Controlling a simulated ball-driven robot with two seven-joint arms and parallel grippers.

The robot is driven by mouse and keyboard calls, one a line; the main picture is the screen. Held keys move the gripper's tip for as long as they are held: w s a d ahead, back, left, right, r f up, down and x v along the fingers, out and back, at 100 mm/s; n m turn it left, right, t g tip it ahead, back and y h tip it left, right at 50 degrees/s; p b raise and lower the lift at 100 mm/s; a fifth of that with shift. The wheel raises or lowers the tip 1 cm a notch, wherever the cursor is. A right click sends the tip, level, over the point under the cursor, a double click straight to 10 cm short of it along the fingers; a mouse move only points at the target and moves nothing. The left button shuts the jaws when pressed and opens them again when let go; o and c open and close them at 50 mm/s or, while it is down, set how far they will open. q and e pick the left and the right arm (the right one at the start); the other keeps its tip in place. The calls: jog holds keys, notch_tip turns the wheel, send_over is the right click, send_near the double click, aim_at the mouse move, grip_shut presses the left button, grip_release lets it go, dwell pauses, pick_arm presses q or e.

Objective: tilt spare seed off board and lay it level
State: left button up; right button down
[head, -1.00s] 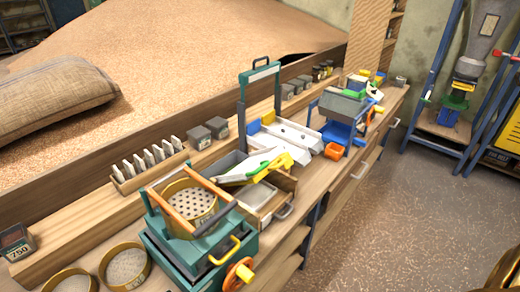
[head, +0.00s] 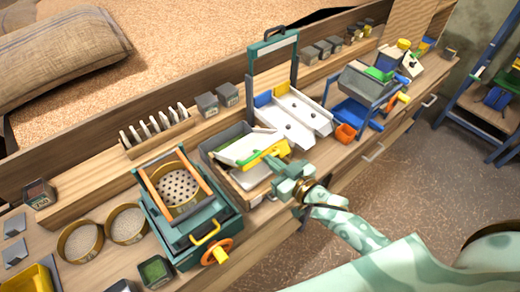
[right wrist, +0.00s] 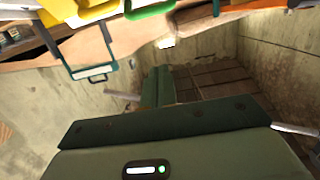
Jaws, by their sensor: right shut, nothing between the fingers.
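The board (head: 238,150) appears as a pale, flat panel with a green strip along its edge and a yellow arm-like part (head: 262,157) on its right. It sits over a wooden box (head: 240,183) with a grey bin behind, and looks slanted. I cannot make out seed on it. My right gripper (head: 283,172) is shut and empty, just right of and in front of the yellow part; I cannot tell whether they touch. Yellow and green parts (right wrist: 150,10) cross the top of the right wrist view. My left gripper is not in view.
A teal sieve stand (head: 190,205) stands to the left. Beyond the board are a white two-channel chute (head: 295,115), an orange cup (head: 345,133) and a blue tray (head: 355,113). A small drawer handle (head: 258,200) projects at the front.

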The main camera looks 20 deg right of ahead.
jog(key=w, duration=0.2)
send_over(255, 156)
jog(key=a, duration=0.1)
jog(key=shift+w+f, duration=0.25)
jog(key=shift+f, duration=0.45)
jog(key=f, duration=0.1)
jog(key=s+f, duration=0.2)
jog(key=shift+d+f+b, duration=0.25)
jog(key=shift+d+b, duration=0.1)
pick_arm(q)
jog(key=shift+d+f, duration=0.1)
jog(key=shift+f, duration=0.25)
pick_arm(e)
jog(key=shift+f, duration=0.1)
